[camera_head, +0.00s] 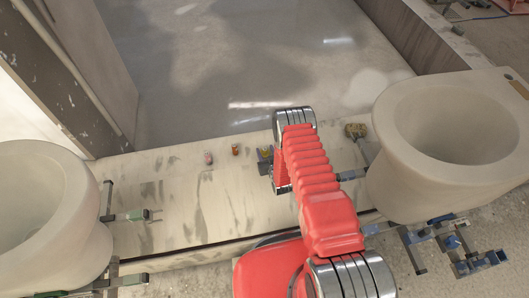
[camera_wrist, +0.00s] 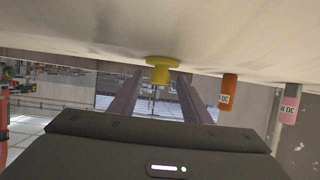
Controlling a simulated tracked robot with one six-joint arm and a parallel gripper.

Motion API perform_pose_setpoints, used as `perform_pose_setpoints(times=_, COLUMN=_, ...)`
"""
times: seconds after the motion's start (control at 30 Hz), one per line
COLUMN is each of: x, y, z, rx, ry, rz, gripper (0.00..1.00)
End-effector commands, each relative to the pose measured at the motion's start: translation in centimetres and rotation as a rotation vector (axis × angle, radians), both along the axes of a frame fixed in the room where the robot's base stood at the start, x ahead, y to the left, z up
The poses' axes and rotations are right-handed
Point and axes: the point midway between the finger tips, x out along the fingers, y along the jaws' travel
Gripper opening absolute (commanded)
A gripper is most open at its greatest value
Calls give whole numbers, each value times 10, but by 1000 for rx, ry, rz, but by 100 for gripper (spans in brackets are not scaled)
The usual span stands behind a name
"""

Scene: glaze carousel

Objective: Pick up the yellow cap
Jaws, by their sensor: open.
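The yellow cap (camera_wrist: 162,70) shows in the wrist view against the pale board at the top of the picture, its wide flange touching the board. It lies in line with the gap between the two dark fingers of my gripper (camera_wrist: 160,82), which are apart with nothing clamped. I cannot tell whether the fingertips reach past the cap. In the head view, a small yellow patch (camera_head: 265,148) shows beside my gripper (camera_head: 265,158), which is partly hidden by my red arm.
An orange cylinder (camera_wrist: 228,92) and a pink cylinder (camera_wrist: 290,104) stand right of the cap in the wrist view. In the head view, large pale bowls stand left (camera_head: 75,215) and right (camera_head: 385,155) of the board (camera_head: 185,200). A speckled yellow-brown block (camera_head: 355,130) is near the right bowl.

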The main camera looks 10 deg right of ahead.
Motion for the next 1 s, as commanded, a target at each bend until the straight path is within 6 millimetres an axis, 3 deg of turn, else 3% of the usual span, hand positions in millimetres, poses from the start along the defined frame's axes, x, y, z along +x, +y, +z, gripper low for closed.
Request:
perform_pose_setpoints(times=0.47, x=0, y=0, z=0, rx=0, ry=1, rz=-1, gripper=43)
perform_pose_setpoints(times=1.0, x=0, y=-1, z=0, rx=0, ry=1, rz=-1, gripper=7)
